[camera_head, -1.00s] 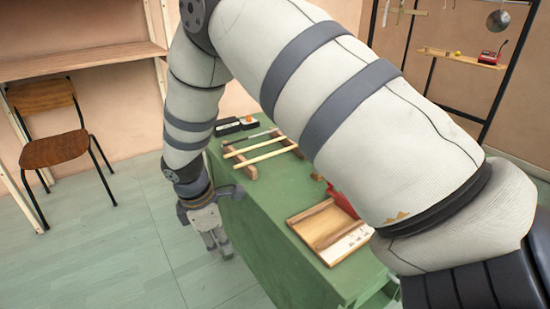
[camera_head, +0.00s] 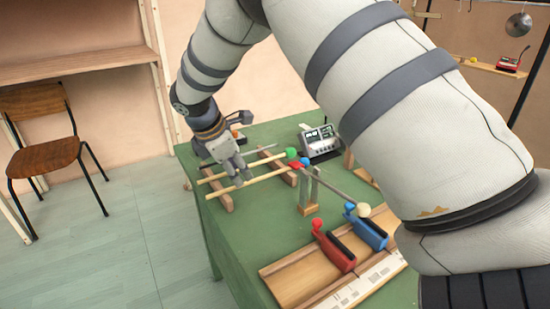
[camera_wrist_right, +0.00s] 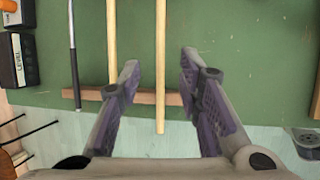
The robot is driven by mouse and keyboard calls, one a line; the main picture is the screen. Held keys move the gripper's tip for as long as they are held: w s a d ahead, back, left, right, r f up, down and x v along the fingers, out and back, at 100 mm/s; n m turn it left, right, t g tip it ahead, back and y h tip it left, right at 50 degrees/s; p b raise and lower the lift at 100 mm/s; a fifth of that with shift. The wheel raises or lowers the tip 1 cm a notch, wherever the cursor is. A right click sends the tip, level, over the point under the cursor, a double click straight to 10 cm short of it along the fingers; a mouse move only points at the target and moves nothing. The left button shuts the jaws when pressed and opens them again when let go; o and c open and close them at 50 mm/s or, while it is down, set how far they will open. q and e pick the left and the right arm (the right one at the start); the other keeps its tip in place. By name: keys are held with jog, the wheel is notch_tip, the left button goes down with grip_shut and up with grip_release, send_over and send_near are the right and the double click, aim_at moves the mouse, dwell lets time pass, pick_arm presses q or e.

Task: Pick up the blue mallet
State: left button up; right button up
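Two mallets with pale wooden sticks lie side by side across wooden rests on the green table. A small blue tip (camera_head: 304,161) shows near the right end of the nearer stick (camera_head: 262,178), close to a red patch; I cannot tell for sure that it is this stick's head. The farther stick (camera_head: 207,179) runs toward a green ball (camera_head: 291,153). My right gripper (camera_head: 238,182) is over the sticks near their left ends. In the right wrist view its fingers (camera_wrist_right: 158,75) are wide apart, with the nearer stick (camera_wrist_right: 161,60) between them and nothing held. My left gripper is out of view.
A metal rod (camera_wrist_right: 73,50) with a dark handle lies beside the sticks. Black boxes (camera_wrist_right: 18,62) are farther left. A grey device (camera_head: 320,142) stands behind. Red (camera_head: 335,247) and blue (camera_head: 367,230) clamp-like pieces sit on a wooden tray (camera_head: 290,283) in front.

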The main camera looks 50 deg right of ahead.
aim_at(246, 184)
jog(key=x, duration=0.5)
jog(key=shift+s+d+f, duration=0.1)
jog(key=shift+d+f, duration=0.05)
jog(key=shift+d, duration=0.1)
grip_shut()
